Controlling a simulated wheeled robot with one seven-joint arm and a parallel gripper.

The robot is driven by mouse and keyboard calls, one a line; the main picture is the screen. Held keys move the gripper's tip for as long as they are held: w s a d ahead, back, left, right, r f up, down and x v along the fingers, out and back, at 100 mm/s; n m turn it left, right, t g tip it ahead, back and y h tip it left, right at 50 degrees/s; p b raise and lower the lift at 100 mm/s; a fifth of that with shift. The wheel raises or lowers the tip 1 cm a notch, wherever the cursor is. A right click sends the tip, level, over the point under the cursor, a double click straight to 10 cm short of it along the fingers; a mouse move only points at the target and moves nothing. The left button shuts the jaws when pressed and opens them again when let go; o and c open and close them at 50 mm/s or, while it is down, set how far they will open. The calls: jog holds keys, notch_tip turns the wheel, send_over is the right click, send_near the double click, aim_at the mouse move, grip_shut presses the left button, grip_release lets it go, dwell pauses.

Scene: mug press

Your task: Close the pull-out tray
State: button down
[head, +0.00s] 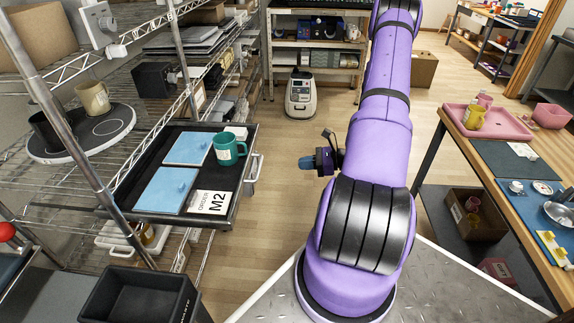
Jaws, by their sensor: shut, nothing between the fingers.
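The black pull-out tray (238,153) sticks out from the wire rack at the left, over the floor. A silver handle (254,174) is on its right-hand front edge. On the tray are two light blue flat pieces (165,190), a teal mug (229,149) standing upright and a white card (211,202) reading "ORDER M2". My gripper (307,163) is at the end of my purple arm, right of the tray and apart from its handle. It is small in view, points left and is shut with nothing held.
A rack post (60,125) stands at the near left. A round dark plate (120,128) with two mugs sits on the rack behind the tray. A black bin (138,297) is below the tray. A table (480,165) stands at the right. Open floor (275,220) lies between tray and arm.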

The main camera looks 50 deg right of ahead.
jog(key=x, duration=1.3)
jog(key=shift+a+r, duration=0.1)
